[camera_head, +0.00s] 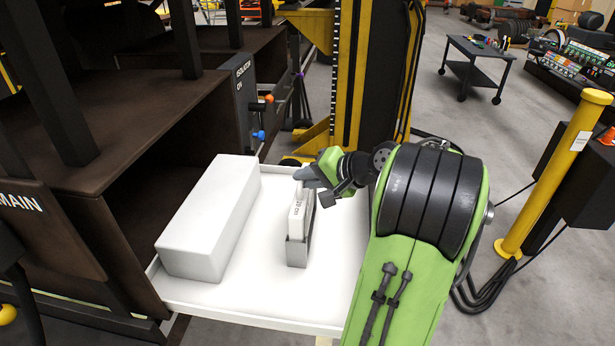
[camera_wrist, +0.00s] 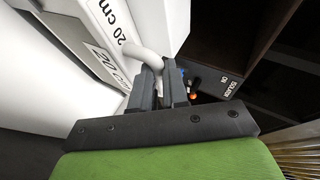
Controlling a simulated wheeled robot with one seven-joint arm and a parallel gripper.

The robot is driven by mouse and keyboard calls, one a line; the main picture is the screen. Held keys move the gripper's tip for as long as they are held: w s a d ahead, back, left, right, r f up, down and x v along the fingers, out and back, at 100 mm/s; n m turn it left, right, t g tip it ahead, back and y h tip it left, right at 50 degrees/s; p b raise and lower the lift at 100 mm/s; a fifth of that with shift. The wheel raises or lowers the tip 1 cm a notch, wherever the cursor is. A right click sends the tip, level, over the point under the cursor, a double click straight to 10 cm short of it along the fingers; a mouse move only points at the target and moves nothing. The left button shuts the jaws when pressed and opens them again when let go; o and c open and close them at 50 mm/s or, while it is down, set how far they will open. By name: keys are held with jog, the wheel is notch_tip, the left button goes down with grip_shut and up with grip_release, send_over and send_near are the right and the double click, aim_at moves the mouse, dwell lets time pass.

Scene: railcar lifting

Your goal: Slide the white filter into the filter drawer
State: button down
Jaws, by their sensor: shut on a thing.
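The white filter (camera_head: 297,212), marked "20 cm", stands upright in a narrow grey holder (camera_head: 297,253) on a white tray. I cannot tell whether this holder is the filter drawer. My gripper (camera_head: 305,180) is at the top far end of the filter. In the wrist view, my gripper (camera_wrist: 158,78) is shut on a curved white handle (camera_wrist: 145,53) of the filter. The filter's white face (camera_wrist: 120,18) with its label shows beyond the fingers. The filter's lower part is hidden inside the holder.
A large white box (camera_head: 212,215) stands on the white tray (camera_head: 255,309), left of the filter. A dark brown cabinet (camera_head: 130,130) with an isolator panel (camera_head: 247,100) is at left. A yellow post (camera_head: 555,170) stands at right. The tray's front is bare.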

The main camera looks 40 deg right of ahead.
jog(key=shift+f+b, duration=0.65)
jog(key=shift+f, duration=0.25)
jog(key=c, duration=1.1)
grip_release()
jog(key=shift+o, duration=0.2)
jog(key=p+v, duration=0.6)
jog(key=v, duration=1)
jog(key=shift+w+a, duration=0.1)
jog(key=shift+w, duration=0.1)
